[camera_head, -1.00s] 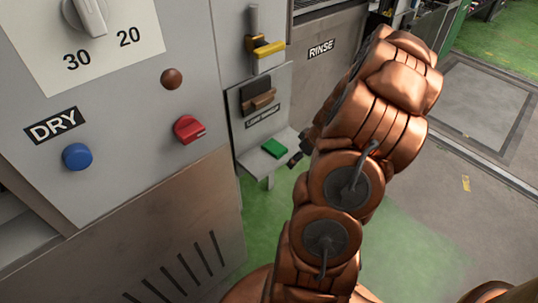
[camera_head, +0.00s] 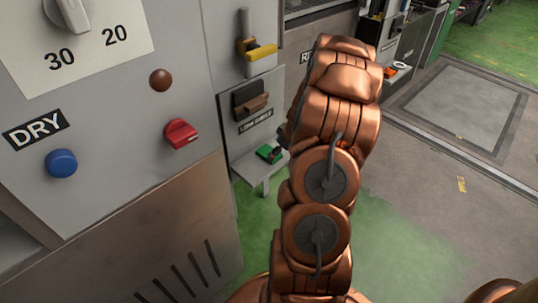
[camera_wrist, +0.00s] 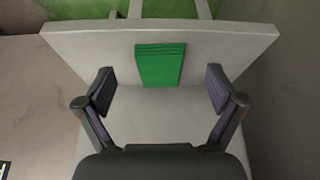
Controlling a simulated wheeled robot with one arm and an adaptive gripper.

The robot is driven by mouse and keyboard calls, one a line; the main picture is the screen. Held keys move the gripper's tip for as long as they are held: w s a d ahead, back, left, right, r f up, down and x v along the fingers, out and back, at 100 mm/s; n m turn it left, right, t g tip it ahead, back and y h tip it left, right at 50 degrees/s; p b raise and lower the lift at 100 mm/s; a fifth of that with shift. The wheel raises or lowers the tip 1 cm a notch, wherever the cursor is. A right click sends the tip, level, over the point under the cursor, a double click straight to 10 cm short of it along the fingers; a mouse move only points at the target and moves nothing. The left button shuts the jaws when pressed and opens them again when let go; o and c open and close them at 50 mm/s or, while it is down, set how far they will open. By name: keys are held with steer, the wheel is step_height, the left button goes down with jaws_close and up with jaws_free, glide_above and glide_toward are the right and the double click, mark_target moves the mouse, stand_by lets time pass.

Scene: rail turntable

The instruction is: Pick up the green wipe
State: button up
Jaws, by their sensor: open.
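The green wipe (camera_wrist: 160,65) is a small folded green block lying on a light grey shelf (camera_wrist: 235,45). In the wrist view it sits between and a little beyond the two fingertips. My gripper (camera_wrist: 160,88) is open, with one finger on each side and clear space to the wipe. In the head view the wipe (camera_head: 268,152) shows on the small shelf below a grey wall panel. A dark part of my gripper is close beside it there, and my arm hides the rest.
Above the shelf are a panel with a brown lever (camera_head: 252,105) and a yellow handle (camera_head: 262,52). To the left is the machine front with a red knob (camera_head: 180,134) and a blue button (camera_head: 61,163). Open floor lies to the right.

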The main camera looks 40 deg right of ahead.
mark_target(268, 151)
steer(key=w, duration=0.3)
steer(key=shift+f, duration=0.1)
steer(key=shift+b+x, duration=0.65)
steer(key=shift+x, duration=0.8)
steer(key=c, duration=1)
steer(key=shift+c, duration=0.2)
step_height(268, 151, up, 4)
steer(key=shift+a+f+p, duration=0.1)
steer(key=shift+f+p, duration=0.1)
steer(key=shift+p, duration=0.5)
steer(key=s+a+r+p, duration=0.1)
steer(key=s+a, duration=0.8)
steer(key=s, duration=0.4)
steer(key=shift+r+p, duration=0.25)
steer(key=shift+p, duration=0.15)
